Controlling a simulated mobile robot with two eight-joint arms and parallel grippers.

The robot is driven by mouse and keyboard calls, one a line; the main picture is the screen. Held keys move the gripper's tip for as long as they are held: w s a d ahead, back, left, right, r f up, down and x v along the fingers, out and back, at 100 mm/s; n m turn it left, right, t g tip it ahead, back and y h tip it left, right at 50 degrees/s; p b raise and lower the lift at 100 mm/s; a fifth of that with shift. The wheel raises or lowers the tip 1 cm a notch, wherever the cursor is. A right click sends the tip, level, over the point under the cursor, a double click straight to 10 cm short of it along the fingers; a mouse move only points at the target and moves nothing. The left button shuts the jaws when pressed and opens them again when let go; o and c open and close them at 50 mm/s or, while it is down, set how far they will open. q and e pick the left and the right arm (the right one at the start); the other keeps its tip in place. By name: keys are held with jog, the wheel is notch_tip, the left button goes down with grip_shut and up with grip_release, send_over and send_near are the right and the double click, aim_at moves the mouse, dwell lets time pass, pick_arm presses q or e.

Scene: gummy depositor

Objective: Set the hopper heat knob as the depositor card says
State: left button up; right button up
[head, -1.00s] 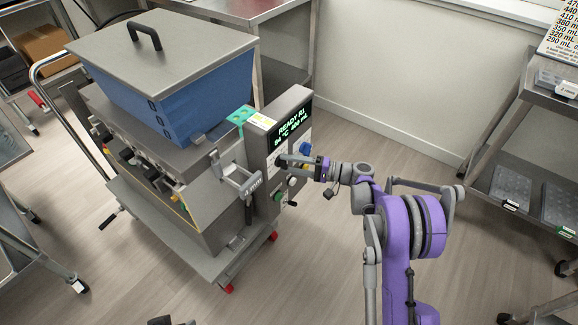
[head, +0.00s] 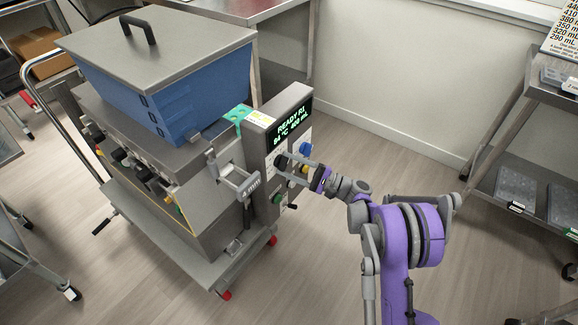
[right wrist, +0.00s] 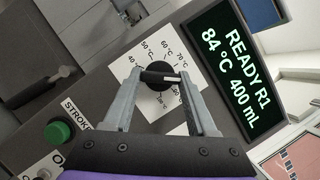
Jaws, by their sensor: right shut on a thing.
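The hopper heat knob (right wrist: 158,76) is a round black knob with a white pointer line, on a white dial plate marked in °C. The pointer faces right in the right wrist view, just past the 70 °C mark; the marks beyond are partly hidden by a finger. My right gripper (right wrist: 160,80) is shut on the knob, one finger on each side. In the head view the gripper (head: 285,165) is at the control panel's front. The display (head: 292,128) reads READY R1, 84 °C, 400 mL. My left gripper is not in view.
The blue hopper (head: 190,100) stands on the wheeled depositor. A printed sheet listing mL values (head: 565,38) stands on the right rack. The floor between is clear.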

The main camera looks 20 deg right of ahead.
dwell(0.5)
jog(key=o, duration=1.4)
jog(key=shift+c, duration=0.2)
jog(key=p+v, duration=0.1)
jog(key=v, duration=0.9)
jog(key=shift+s+d, duration=0.25)
jog(key=shift+s, duration=0.05)
jog(key=shift+f, duration=0.1)
